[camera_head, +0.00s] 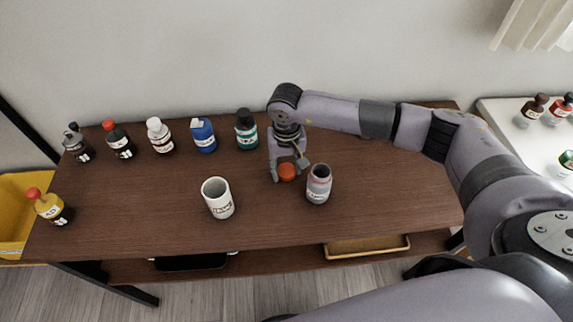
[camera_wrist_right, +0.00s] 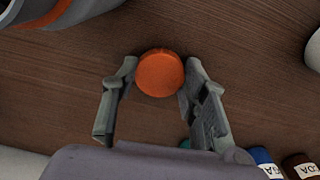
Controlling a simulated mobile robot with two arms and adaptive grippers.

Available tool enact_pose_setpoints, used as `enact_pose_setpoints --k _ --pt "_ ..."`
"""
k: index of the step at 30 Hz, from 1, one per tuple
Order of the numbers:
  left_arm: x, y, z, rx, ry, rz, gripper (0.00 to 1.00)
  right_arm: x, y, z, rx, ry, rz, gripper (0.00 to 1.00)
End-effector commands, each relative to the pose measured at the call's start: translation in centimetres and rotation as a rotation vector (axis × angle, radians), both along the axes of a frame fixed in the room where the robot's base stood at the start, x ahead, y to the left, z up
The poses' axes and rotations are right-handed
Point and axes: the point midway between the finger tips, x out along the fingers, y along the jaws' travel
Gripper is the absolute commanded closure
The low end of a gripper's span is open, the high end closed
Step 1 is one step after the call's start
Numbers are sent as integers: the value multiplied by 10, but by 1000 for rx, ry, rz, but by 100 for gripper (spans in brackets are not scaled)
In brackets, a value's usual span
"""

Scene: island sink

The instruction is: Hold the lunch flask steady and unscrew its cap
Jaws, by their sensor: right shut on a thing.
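The orange cap (camera_head: 287,171) is between the fingers of my right gripper (camera_head: 288,174), just left of the flask. The right wrist view shows the cap (camera_wrist_right: 160,73) at the fingertips of that gripper (camera_wrist_right: 160,82), which is shut on it. I cannot tell whether the cap touches the table. The lunch flask (camera_head: 319,186) stands upright on the table, grey with a reddish band, apart from the cap and uncapped. Part of it shows at the top left of the right wrist view (camera_wrist_right: 62,12). My left gripper is not in view.
A white mug (camera_head: 218,198) stands left of the flask on the brown table (camera_head: 390,190). Several bottles, including a green one (camera_head: 246,130) and a blue one (camera_head: 203,135), line the back edge. The table right of the flask is clear.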

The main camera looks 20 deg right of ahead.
Motion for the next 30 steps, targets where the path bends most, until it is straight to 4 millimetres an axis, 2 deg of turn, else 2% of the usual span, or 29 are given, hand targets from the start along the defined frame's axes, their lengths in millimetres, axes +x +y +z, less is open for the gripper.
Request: enact_pose_setpoints --k 10,11,19,30 --pt "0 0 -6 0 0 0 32 0 0 -4 0 -1 0 93" --pt "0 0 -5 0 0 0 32 1 0 -2 0 -1 0 58" --pt "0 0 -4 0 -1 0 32 0 0 -2 0 -1 -1 40" --pt "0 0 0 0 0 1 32 0 0 2 0 0 -1 40"
